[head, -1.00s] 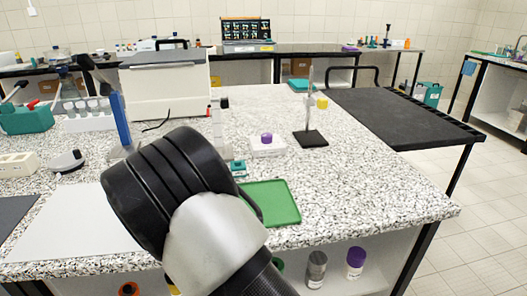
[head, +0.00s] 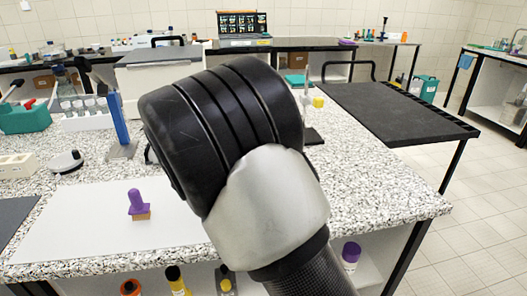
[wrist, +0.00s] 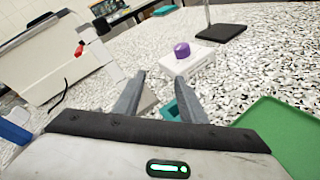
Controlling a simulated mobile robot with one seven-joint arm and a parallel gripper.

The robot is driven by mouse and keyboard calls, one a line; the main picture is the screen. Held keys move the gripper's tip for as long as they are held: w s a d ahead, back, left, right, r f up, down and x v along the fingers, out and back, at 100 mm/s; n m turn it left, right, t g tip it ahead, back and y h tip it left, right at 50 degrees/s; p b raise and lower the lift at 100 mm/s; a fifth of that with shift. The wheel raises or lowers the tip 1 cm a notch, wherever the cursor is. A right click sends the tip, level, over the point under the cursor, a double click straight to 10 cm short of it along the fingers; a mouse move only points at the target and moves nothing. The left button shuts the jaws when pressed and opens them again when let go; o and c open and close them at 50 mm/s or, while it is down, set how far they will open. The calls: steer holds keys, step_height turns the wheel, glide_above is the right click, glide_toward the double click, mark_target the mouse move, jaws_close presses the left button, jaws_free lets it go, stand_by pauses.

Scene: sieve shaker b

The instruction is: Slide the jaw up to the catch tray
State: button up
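My gripper (wrist: 160,80) is open in the wrist view, its two grey fingers apart above the speckled bench. A small teal piece (wrist: 172,112) shows low between the fingers, partly hidden by the right one. I cannot tell whether a finger touches it. Just beyond lies a white block with a purple knob (wrist: 182,50). A flat green tray (wrist: 285,130) with a raised rim lies to the right of the fingers. No part is clearly marked as the jaw or the catch tray. In the head view my arm hides the gripper, the teal piece and the green tray.
A large white machine (wrist: 55,55) stands left of my gripper. A stand with a dark base (wrist: 222,33) is beyond the white block. A purple-handled piece (head: 138,203) stands on the white sheet (head: 85,232). Speckled bench lies bare at the right (head: 385,185).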

steer(key=d+m+g, duration=0.1)
steer(key=d+m, duration=0.1)
steer(key=d, duration=0.1)
steer(key=s+d+m+g+h+p, duration=0.1)
steer(key=d+m, duration=0.1)
steer(key=d, duration=0.1)
steer(key=s+d+m+g+h, duration=0.1)
steer(key=d+m, duration=0.1)
steer(key=d, duration=0.1)
steer(key=shift+s, duration=0.25)
steer(key=shift+r, duration=0.1)
steer(key=s+d+r+m+g, duration=0.3)
steer(key=s+d+m, duration=0.4)
steer(key=s+d, duration=0.25)
steer(key=s+d+r+m+g, duration=0.35)
steer(key=s+d+m, duration=0.4)
steer(key=d, duration=0.35)
steer(key=s+a+r+m+y, duration=0.15)
steer(key=s+m, duration=0.25)
steer(key=s, duration=0.5)
steer(key=s+a+m+y, duration=0.2)
steer(key=s+m+y, duration=0.1)
steer(key=s, duration=0.6)
step_height(320, 180, up, 20)
steer(key=p, duration=2)
steer(key=shift+w, duration=0.15)
steer(key=shift+f+m, duration=0.15)
steer(key=shift+m, duration=0.1)
